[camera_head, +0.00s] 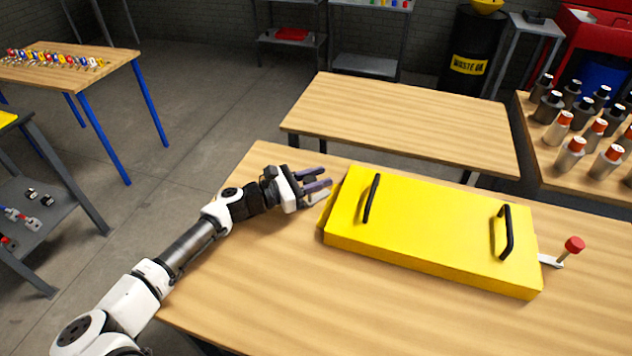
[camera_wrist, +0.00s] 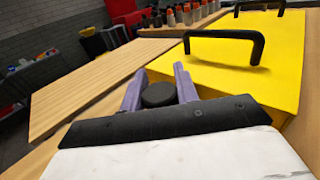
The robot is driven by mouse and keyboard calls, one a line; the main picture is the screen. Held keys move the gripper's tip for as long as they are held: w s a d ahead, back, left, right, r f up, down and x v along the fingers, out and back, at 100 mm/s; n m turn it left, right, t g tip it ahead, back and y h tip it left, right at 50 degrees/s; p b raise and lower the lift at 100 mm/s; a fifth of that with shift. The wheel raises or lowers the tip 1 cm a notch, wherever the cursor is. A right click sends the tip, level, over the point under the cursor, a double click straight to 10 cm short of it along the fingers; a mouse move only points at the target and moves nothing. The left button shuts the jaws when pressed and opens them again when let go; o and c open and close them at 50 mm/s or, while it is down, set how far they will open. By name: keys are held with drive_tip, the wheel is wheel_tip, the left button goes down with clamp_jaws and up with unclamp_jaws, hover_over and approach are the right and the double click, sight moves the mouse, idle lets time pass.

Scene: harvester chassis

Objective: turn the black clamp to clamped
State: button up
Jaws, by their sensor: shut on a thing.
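The black clamp (camera_wrist: 158,94) shows in the wrist view as a round black knob between my two purple fingers. My gripper (camera_head: 318,184) is at the left end of the yellow chassis (camera_head: 430,220), low over the table, and it is shut on the black knob. It also fills the lower middle of the wrist view (camera_wrist: 158,88). The clamp's lever and base are mostly hidden by my gripper, so its angle is hard to tell. A second clamp with a red knob (camera_head: 574,244) stands at the chassis's right end, apart from my gripper.
The chassis top has two black handles, the nearer to my gripper (camera_head: 371,198) and a farther one (camera_head: 505,232). The wooden table (camera_head: 270,290) is clear in front. Another bare table (camera_head: 410,115) stands behind. Several bottles (camera_head: 570,150) stand at the right.

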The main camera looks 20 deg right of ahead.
drive_tip(key=m+g+b, duration=0.1)
drive_tip(key=g, duration=0.1)
drive_tip(key=m+g+b, duration=0.2)
drive_tip(key=shift+s+f+g, duration=0.2)
drive_tip(key=shift+f+g, duration=0.1)
drive_tip(key=shift+f, duration=0.05)
drive_tip(key=m+g+b, duration=0.1)
drive_tip(key=g, duration=0.1)
drive_tip(key=m+g+b, duration=0.1)
drive_tip(key=g, duration=0.1)
drive_tip(key=shift+s+r+m+y, duration=0.1)
drive_tip(key=shift+s+m+y, duration=0.1)
drive_tip(key=shift+m+y, duration=0.15)
drive_tip(key=shift+s+a+r+m+g+y+b, duration=0.15)
drive_tip(key=shift+m+g+y+b, duration=0.2)
drive_tip(key=shift+m+g+y, duration=0.65)
drive_tip(key=shift+s+m+g+y+b, duration=0.1)
drive_tip(key=shift+m+g+y+b, duration=0.45)
drive_tip(key=shift+g, duration=0.8)
drive_tip(key=shift+s+a+r+m+g+y+b, duration=0.15)
drive_tip(key=shift+m+g+y, duration=0.45)
drive_tip(key=shift+m+g, duration=0.5)
drive_tip(key=o, duration=1)
drive_tip(key=shift+c, duration=0.2)
wheel_tip(320, 180, up, 20)
drive_tip(key=p, duration=0.4)
